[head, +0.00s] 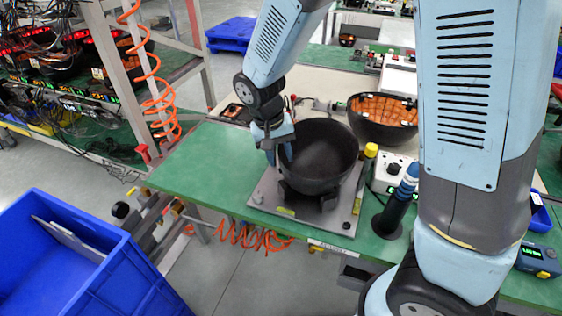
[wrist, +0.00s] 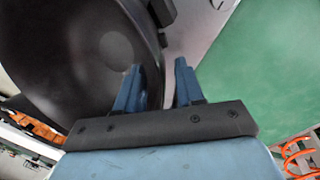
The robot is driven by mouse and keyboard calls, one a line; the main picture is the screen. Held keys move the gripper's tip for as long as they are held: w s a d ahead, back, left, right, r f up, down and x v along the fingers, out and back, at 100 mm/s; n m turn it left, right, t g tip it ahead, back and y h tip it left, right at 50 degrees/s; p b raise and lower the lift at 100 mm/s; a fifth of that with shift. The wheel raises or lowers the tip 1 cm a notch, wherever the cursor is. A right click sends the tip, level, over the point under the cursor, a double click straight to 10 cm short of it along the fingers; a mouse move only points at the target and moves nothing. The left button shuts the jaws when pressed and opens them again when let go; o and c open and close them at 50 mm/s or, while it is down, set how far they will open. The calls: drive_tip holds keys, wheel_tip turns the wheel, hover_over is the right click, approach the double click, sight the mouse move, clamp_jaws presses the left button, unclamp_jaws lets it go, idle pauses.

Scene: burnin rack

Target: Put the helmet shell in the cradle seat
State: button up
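The helmet shell (head: 318,152) is a black bowl, open side up. It sits at the cradle seat (head: 328,200), whose dark supports show beneath it on a grey plate; how closely it rests in them is hidden. My gripper (head: 279,152) is at the shell's left rim. In the wrist view, one finger of my gripper (wrist: 159,88) is over the inside of the shell (wrist: 75,60) and the other is outside its wall. A pale gap shows between the wall and the outer finger, so the gripper looks open around the rim.
A second dark shell with orange padding (head: 385,112) stands behind to the right. A yellow-capped post (head: 371,150), a white control box (head: 391,172) and a blue-and-black handle tool (head: 398,200) crowd the right side. The green bench (head: 195,165) is clear at left; a blue bin (head: 75,260) stands below.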

drive_tip(key=v, duration=0.9)
drive_tip(key=shift+d+r, duration=0.15)
drive_tip(key=s+d+r+m+t+y, duration=0.1)
drive_tip(key=s+d+r, duration=0.1)
drive_tip(key=d+r, duration=0.6)
drive_tip(key=s+d+r+m+t+y, duration=0.1)
drive_tip(key=s+d+r+t+y, duration=0.3)
drive_tip(key=d, duration=0.8)
drive_tip(key=s+d+r+h, duration=0.2)
drive_tip(key=s+d+r, duration=0.1)
drive_tip(key=s+d, duration=0.3)
drive_tip(key=shift+d+h, duration=0.3)
drive_tip(key=shift+d, duration=0.1)
idle(0.5)
